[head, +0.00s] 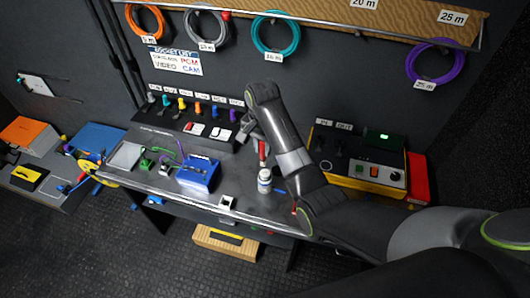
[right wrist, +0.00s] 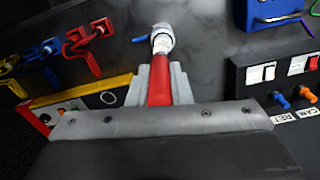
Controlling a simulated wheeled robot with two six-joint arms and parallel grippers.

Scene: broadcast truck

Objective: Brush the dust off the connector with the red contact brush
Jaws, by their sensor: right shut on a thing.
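The red contact brush (head: 263,152) is upright above the bench; its red handle (right wrist: 158,85) fills the gap between the fingers in the right wrist view. My right gripper (head: 256,138) is shut on the handle; its fingers also show in the right wrist view (right wrist: 158,76). A small white pot with a blue band (head: 264,181) stands directly under the brush, and shows beyond the handle in the wrist view (right wrist: 162,40). The brush's lower end meets the pot's top; I cannot tell whether it is inside. I cannot single out the connector. My left gripper is not in view.
A blue box (head: 198,174) stands left of the pot, with green parts (head: 147,161) and a grey plate (head: 126,156) further left. A switch panel (head: 187,126) runs behind. A yellow-framed control box (head: 362,168) stands right. A small pale block (head: 226,202) sits by the front edge.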

